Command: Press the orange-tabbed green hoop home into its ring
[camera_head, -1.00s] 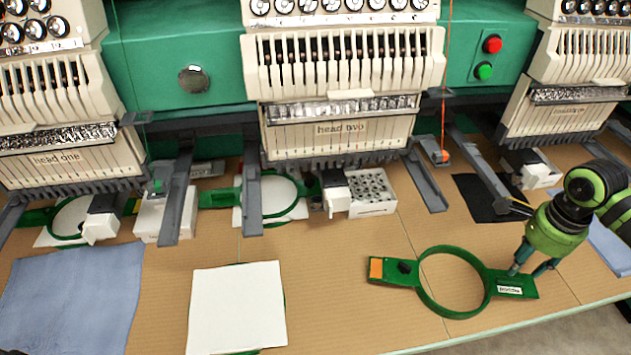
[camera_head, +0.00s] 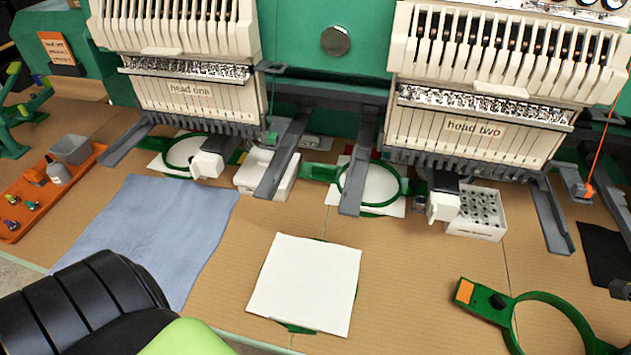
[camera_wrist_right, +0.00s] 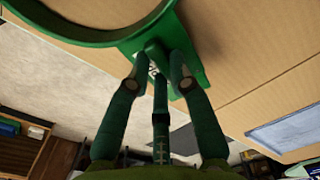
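The green hoop (camera_head: 513,330) with an orange tab (camera_head: 464,291) and a black knob lies on the table at the lower right of the head view, cut off by the frame edge. In the right wrist view the hoop (camera_wrist_right: 110,35) is at the top. My right gripper (camera_wrist_right: 160,62) has its fingertips around a small green part on the hoop's end piece; whether they grip it is unclear. A white sheet (camera_head: 305,285) lies flat at front centre, with green frame edges showing beneath, possibly the ring. My left gripper is out of view; my arm shows at lower left.
Blue cloth (camera_head: 150,230) lies left of the white sheet. An orange tray (camera_head: 45,205) is at far left. Embroidery heads with hoops and grey brackets (camera_head: 365,160) overhang the back. A white box (camera_head: 478,212) stands under head two. Table is clear between sheet and hoop.

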